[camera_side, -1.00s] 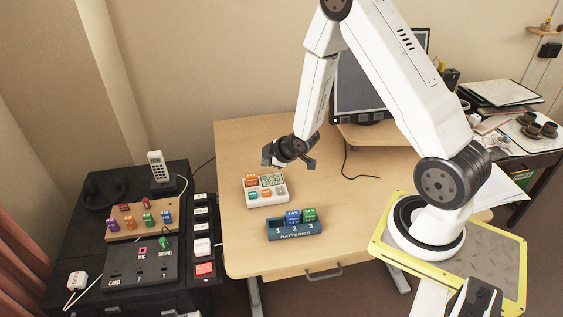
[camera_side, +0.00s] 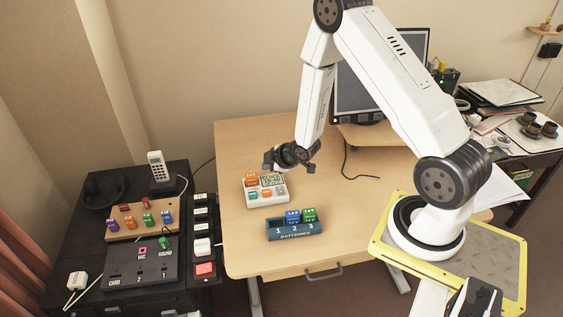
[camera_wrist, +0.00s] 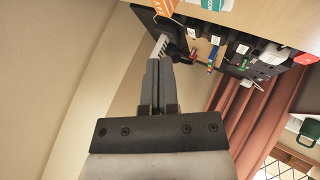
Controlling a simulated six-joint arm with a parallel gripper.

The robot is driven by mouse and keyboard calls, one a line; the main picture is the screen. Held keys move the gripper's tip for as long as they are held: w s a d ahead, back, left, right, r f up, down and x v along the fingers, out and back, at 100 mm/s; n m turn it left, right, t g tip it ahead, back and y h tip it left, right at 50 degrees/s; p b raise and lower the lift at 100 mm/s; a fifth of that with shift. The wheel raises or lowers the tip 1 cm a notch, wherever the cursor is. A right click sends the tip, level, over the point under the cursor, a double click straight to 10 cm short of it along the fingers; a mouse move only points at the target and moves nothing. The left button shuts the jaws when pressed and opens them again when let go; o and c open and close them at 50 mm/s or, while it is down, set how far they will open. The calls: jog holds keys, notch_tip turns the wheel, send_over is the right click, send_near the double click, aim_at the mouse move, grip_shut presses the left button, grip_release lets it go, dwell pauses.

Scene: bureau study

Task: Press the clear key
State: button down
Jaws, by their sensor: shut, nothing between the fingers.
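A white device (camera_side: 254,202) with a green display (camera_side: 271,180), an orange block (camera_side: 251,180) and a row of small coloured keys (camera_side: 266,193) lies on the desk. The key labels are too small to read, so I cannot tell which is the clear key. My gripper (camera_side: 268,163) is shut and empty, above the back edge of the device and apart from its keys. In the wrist view its closed fingers (camera_wrist: 158,88) point toward the wall and black cabinet side.
A blue battery holder (camera_side: 294,234) with a blue and a green block stands in front of the device. A black cabinet (camera_side: 185,275) with control panels stands at the left. A monitor (camera_side: 375,85) stands behind.

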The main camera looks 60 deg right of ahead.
aim_at(264, 190)
jog(key=shift+f, duration=3.85)
jog(key=shift+f, duration=0.95)
jog(key=shift+r, duration=0.1)
dwell(0.6)
jog(key=shift+r, duration=0.85)
jog(key=shift+r, duration=0.1)
jog(key=shift+r, duration=2.4)
